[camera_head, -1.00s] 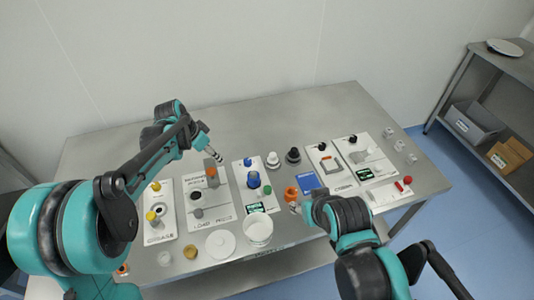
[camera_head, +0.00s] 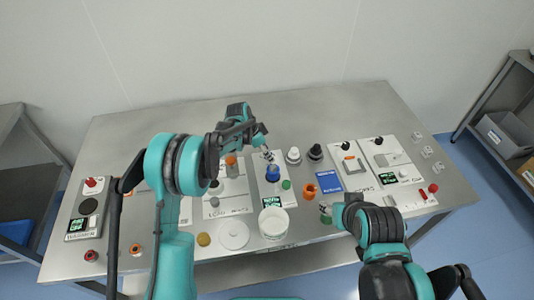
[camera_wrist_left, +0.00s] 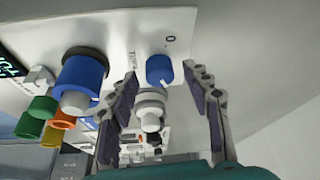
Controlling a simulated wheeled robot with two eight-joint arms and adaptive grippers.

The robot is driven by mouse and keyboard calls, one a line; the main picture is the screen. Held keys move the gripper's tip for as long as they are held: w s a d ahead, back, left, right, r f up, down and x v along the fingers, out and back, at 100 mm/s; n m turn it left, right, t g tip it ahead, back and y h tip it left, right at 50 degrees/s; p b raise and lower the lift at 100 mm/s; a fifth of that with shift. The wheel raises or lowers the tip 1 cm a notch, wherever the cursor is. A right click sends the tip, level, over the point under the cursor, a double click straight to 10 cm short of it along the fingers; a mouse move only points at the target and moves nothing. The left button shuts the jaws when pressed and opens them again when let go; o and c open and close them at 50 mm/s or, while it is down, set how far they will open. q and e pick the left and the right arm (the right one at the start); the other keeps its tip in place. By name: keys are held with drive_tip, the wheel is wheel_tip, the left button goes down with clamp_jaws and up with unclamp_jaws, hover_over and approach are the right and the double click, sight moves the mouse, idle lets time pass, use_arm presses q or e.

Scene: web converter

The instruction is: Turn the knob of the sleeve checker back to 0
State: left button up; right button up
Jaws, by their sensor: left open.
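The sleeve checker is a white panel (camera_head: 262,200) with a dark green display, a large blue cylinder (camera_head: 272,174) and a small blue knob at its far end. In the left wrist view the blue knob (camera_wrist_left: 159,69) sits on the white panel (camera_wrist_left: 112,20), close to a printed "0". A pale mark shows at the knob's lower edge. My left gripper (camera_head: 264,146) is over the panel's far end, and its open fingers (camera_wrist_left: 163,79) stand on either side of the knob; contact cannot be told. My right gripper (camera_head: 325,210) is near the front right; its jaws are too small to read.
The large blue cylinder (camera_wrist_left: 83,80) stands close beside the left finger. A green knob (camera_head: 286,184), an orange ring (camera_head: 309,191) and a white tub (camera_head: 273,223) are near the panel. Black and white knobs (camera_head: 293,155) stand right of it. The table's back is clear.

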use_arm(q)
clamp_jaws()
